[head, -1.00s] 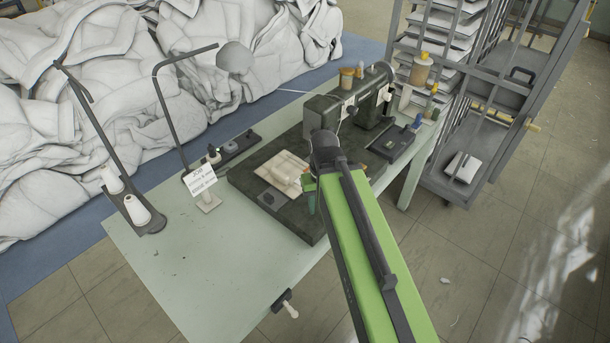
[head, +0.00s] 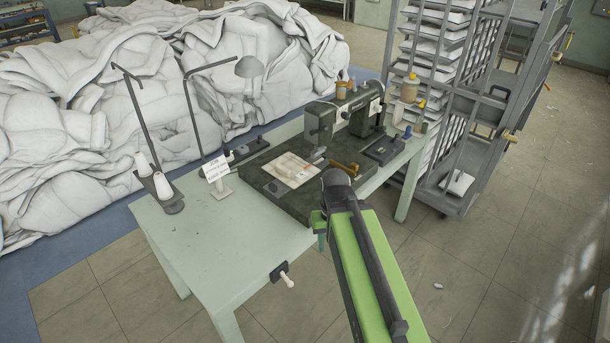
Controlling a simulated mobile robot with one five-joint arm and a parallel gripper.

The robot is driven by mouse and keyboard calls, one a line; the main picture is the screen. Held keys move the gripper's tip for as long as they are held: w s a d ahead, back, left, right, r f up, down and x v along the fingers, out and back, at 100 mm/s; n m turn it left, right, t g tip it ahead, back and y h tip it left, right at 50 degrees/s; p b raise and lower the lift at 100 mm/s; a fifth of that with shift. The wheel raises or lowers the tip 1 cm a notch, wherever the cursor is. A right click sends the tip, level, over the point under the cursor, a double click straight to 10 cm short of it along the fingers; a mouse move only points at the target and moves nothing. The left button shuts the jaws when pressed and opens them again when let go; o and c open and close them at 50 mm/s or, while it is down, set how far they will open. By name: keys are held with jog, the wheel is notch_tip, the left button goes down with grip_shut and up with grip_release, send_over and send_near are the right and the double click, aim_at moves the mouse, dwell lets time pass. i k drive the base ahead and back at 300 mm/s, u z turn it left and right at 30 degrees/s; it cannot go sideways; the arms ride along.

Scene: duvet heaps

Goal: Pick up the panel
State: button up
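A cream panel (head: 291,169), folded or stacked fabric by its look, lies on the dark bed of the sewing machine (head: 318,126) on the pale green table (head: 238,250). My green arm reaches up from the bottom of the head view. Its dark end joint is in front of the table's near edge, to the right of and nearer than the panel. My gripper (head: 320,232) shows only as a small green part beside that joint. Its fingers are mostly hidden, so I cannot tell if it is open or shut.
A thread stand with white cones (head: 161,186), a lamp (head: 249,67) and a job card (head: 215,168) stand on the table's left. Bottles (head: 409,88) and a metal rack (head: 470,150) are at the right. White duvet heaps (head: 150,90) fill the back.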

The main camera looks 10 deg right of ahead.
aim_at(291, 166)
jog(key=u, duration=0.15)
jog(key=i, duration=0.95)
jog(key=u, duration=1.15)
jog(key=k, duration=1)
jog(key=u, duration=0.5)
jog(key=i, duration=1)
jog(key=u, duration=0.05)
